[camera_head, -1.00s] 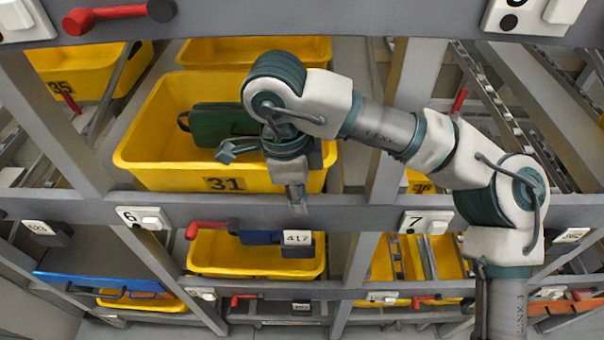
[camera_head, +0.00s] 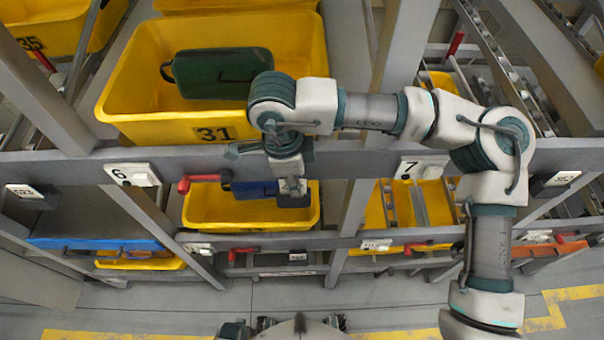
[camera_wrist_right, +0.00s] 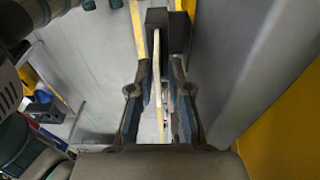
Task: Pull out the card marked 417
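My right gripper (camera_head: 291,184) reaches down in the head view over the dark card holder (camera_head: 293,201) on the front of the lower yellow tray. The number 417 on the card is hidden behind the gripper there. In the right wrist view, the gripper's two fingers (camera_wrist_right: 166,88) stand apart on either side of a thin pale upright edge, which looks like the card (camera_wrist_right: 156,62). A gap shows beside the right finger, so the gripper looks open around it. The dark holder (camera_wrist_right: 181,32) shows just beyond. My left gripper is not in view.
The lower yellow tray (camera_head: 207,212) holds a blue item (camera_head: 250,189); a red handle (camera_head: 203,181) sticks out at its left. Above, a grey rail (camera_head: 350,159) runs under tray 31 (camera_head: 150,128), with a green case (camera_head: 215,75) in it. Posts (camera_head: 357,205) stand at the sides.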

